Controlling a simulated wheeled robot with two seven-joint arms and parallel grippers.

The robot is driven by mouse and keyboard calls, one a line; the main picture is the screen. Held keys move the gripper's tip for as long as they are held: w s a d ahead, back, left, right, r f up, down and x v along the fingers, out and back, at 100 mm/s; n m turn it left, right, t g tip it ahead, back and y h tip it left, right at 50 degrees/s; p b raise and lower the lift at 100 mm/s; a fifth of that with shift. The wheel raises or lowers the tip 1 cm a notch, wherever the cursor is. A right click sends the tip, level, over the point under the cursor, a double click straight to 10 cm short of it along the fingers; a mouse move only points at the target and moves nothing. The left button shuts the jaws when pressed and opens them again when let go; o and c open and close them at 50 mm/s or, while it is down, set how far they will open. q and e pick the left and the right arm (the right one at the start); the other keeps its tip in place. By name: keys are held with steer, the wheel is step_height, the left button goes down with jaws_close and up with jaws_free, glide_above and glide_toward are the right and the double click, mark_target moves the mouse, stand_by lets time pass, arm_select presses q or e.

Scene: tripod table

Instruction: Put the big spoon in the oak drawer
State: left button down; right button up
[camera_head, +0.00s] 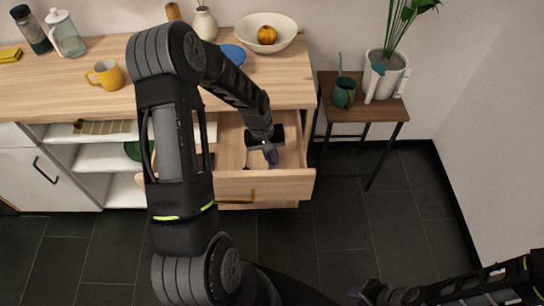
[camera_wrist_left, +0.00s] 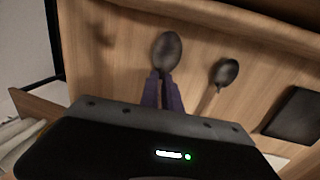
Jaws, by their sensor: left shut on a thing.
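The oak drawer (camera_head: 290,186) is pulled open under the counter. My left gripper (camera_head: 270,156) reaches down inside it from above. In the left wrist view, my left gripper (camera_wrist_left: 164,92) is shut on the big spoon (camera_wrist_left: 167,52), whose dark bowl points away past the fingertips. Its handle is hidden behind the gripper. The drawer's wooden floor (camera_wrist_left: 115,65) lies below the spoon; I cannot tell whether the spoon touches it. My right gripper (camera_head: 366,291) is low in the head view, away from the drawer, and its jaws are unclear.
A smaller dark spoon (camera_wrist_left: 226,72) with a wooden handle and a flat dark object (camera_wrist_left: 293,115) lie in the drawer. The counter (camera_head: 110,50) holds a yellow mug (camera_head: 107,75) and a white bowl (camera_head: 266,34). A side table (camera_head: 352,112) with a plant pot stands at the right.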

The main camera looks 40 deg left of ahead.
arm_select(q)
steer(key=shift+f, duration=0.25)
steer(key=c, duration=1.6)
jaws_free()
steer(key=shift+r, duration=0.1)
steer(key=shift+o, duration=0.2)
steer(key=shift+r, duration=0.1)
step_height(320, 180, up, 12)
steer(key=s+a, duration=0.1)
steer(key=a, duration=0.1)
steer(key=shift+s+b, duration=0.2)
steer(key=shift+b, duration=0.1)
